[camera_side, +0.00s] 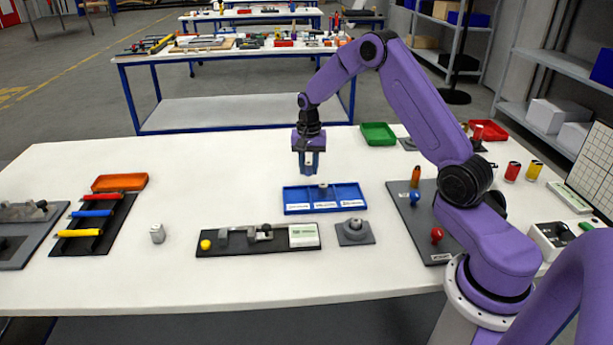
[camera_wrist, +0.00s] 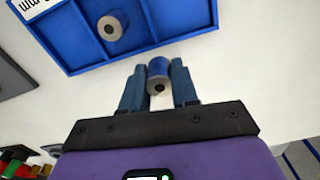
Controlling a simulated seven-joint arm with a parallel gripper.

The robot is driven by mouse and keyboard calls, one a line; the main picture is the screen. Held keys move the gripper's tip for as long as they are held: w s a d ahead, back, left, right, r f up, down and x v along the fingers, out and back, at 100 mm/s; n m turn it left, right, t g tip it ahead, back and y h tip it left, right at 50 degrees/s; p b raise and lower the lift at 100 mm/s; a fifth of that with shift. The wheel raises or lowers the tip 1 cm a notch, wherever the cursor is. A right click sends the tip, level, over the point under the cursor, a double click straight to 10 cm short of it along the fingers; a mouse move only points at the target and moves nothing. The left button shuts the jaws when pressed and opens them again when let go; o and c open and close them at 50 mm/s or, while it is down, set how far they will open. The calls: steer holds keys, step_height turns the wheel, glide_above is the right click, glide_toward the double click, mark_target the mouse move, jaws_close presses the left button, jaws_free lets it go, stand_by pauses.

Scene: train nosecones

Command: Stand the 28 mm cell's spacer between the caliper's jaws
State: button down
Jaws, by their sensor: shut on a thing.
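My gripper (camera_side: 309,168) is above the far edge of the blue tray (camera_side: 286,194). It is shut on a short round spacer (camera_wrist: 158,77) with a blue side and a grey end with a dark centre hole. The fingers (camera_wrist: 158,88) press on both sides of it. A similar spacer (camera_wrist: 113,27) stands in the middle cell; it also shows in the side view (camera_side: 322,190). The other cells look empty. The cell labels are too small to read, so I cannot tell which cell the held spacer belongs to. The caliper (camera_side: 240,236) lies on a dark board, in front of the tray.
A white labelled block (camera_side: 304,235) and a yellow knob (camera_side: 205,245) sit on the caliper's board. A grey round fixture (camera_side: 355,231) stands right of it, and a small grey piece (camera_side: 157,233) left. An orange tray (camera_side: 120,182) and green tray (camera_side: 378,134) are farther off.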

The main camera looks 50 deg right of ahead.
mark_target(307, 175)
steer(key=shift+w+d+f, duration=0.1)
steer(key=shift+w+f, duration=0.2)
steer(key=shift+f, duration=0.05)
steer(key=shift+w+f, duration=0.2)
steer(key=shift+f, duration=1.55)
steer(key=shift+f, duration=0.2)
steer(key=c, duration=0.9)
jaws_free()
steer(key=shift+o, duration=0.2)
steer(key=shift+r, duration=0.1)
